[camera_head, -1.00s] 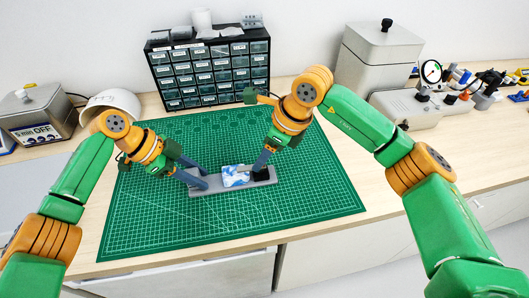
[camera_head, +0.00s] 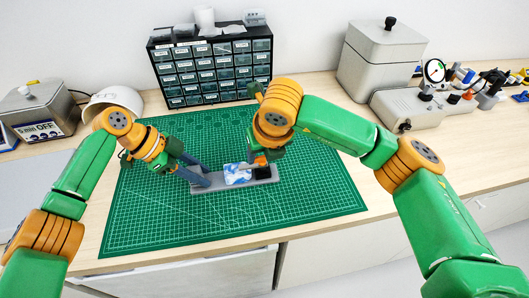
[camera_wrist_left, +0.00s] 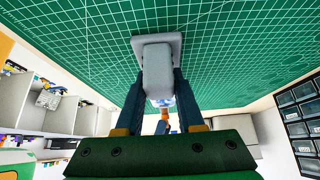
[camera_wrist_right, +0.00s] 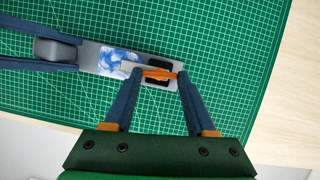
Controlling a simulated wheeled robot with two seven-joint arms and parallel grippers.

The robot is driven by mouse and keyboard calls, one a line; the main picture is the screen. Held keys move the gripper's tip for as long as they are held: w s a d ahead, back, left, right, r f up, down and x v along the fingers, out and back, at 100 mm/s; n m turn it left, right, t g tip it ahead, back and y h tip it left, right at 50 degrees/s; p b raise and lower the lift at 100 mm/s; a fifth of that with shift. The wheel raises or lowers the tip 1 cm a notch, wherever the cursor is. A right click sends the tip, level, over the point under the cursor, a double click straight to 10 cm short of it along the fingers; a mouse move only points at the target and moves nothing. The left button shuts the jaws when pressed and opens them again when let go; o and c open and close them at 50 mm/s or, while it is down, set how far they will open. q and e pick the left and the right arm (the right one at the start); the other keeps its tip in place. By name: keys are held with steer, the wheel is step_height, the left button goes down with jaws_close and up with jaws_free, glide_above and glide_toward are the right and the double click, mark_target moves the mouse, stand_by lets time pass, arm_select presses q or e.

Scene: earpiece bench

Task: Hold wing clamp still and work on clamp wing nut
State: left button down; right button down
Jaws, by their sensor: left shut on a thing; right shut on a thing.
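The wing clamp (camera_head: 208,185) is a grey bar with a raised grey block at its left end, lying on the green cutting mat. A blue-and-white marbled piece (camera_head: 237,174) sits in its middle, seen better in the right wrist view (camera_wrist_right: 115,62). My left gripper (camera_head: 202,181) is shut on the grey block, its fingers on either side of it in the left wrist view (camera_wrist_left: 158,75). The orange wing nut (camera_wrist_right: 158,74) is at the clamp's black right end.
The green cutting mat (camera_head: 170,225) is otherwise clear around the clamp. A drawer cabinet (camera_head: 212,72) stands behind it. A white bowl-like lamp or cover (camera_head: 115,100) is at back left, and a grey device (camera_head: 405,108) is at back right.

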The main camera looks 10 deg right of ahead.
steer(key=shift+a+m+h, duration=0.1)
steer(key=shift+m+h, duration=0.2)
steer(key=shift+m, duration=0.3)
arm_select(q)
steer(key=shift+f, duration=0.1)
arm_select(e)
steer(key=shift+c, duration=1)
jaws_free()
steer(key=v, duration=1.2)
